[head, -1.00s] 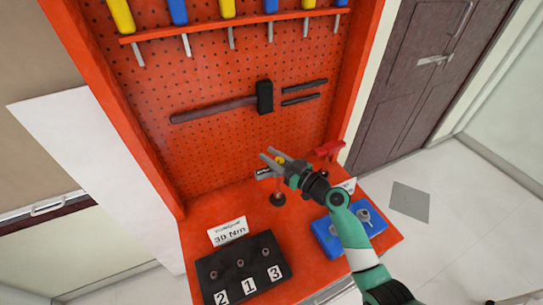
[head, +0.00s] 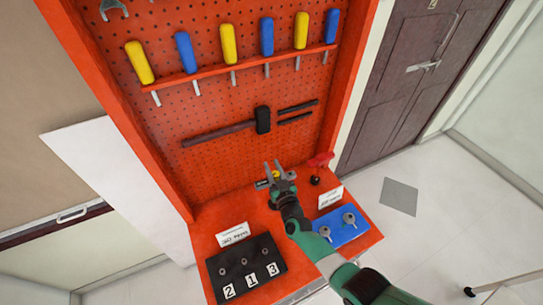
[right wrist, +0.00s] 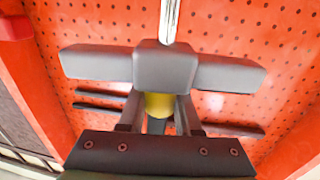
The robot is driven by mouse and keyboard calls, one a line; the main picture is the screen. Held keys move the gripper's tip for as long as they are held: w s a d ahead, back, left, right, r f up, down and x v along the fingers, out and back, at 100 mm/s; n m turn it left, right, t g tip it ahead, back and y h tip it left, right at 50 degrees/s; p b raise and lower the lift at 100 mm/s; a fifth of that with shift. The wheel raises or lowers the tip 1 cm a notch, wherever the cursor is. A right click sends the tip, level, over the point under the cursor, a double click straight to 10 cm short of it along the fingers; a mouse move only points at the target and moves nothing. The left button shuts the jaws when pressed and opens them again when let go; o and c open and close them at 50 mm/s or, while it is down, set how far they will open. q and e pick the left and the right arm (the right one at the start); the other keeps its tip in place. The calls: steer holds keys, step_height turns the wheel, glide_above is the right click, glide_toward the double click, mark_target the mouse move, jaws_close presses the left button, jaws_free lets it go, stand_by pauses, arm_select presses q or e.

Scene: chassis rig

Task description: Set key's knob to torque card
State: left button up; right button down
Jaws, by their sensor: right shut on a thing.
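My right gripper (head: 273,168) is near the back of the red bench, in front of the pegboard. It is shut on the key, whose yellow part (right wrist: 158,104) shows between the fingers in the right wrist view. There the key also has a black cross-shaped head (right wrist: 165,68) and a silver shaft (right wrist: 169,20). The knob's setting cannot be read. The white torque card (head: 232,234) stands behind a black block at the bench's left; its print is too blurred to read now. My left gripper is not in view.
The black block (head: 246,264) carries several numbered positions. A blue block (head: 341,229) with grey pieces and another white card (head: 330,196) are at the right. A red object (head: 320,160) stands behind. A hammer (head: 225,132) and screwdrivers hang on the pegboard (head: 225,95).

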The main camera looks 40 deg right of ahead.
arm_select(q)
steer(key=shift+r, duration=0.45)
arm_select(e)
steer(key=shift+s+d+m+g+h, duration=0.1)
steer(key=shift+m+g+h, duration=0.3)
steer(key=shift+h, duration=0.2)
steer(key=shift+s+d+m+g+h, duration=0.1)
steer(key=shift+m+g+h, duration=0.2)
steer(key=shift+m+h, duration=0.25)
steer(key=c, duration=0.6)
jaws_free()
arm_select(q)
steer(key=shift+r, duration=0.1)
